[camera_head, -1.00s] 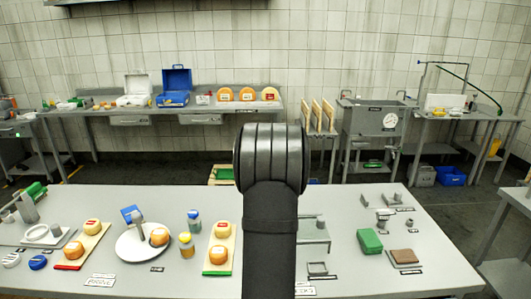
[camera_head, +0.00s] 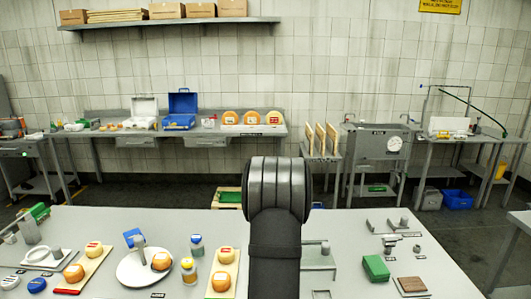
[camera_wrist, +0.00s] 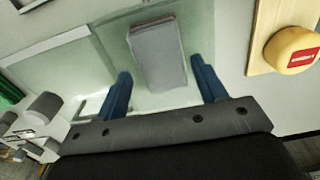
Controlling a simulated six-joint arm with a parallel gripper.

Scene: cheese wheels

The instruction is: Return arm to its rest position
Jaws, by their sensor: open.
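My arm (camera_head: 275,225) rises in the middle of the head view, in front of the near table (camera_head: 340,225). My gripper (camera_wrist: 163,88) shows only in the wrist view; in the head view it is hidden. Its two blue fingers are wide apart. A grey block (camera_wrist: 158,55) appears between and beyond the fingers, over a pale greenish plate (camera_wrist: 85,70). I see no finger touching the block.
A yellow cheese (camera_wrist: 290,52) on a wooden board lies right of my gripper. On the near table, cheese boards (camera_head: 85,270), a white dish (camera_head: 130,272) and jars stand left of my arm; a green block (camera_head: 376,268) and metal parts stand right.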

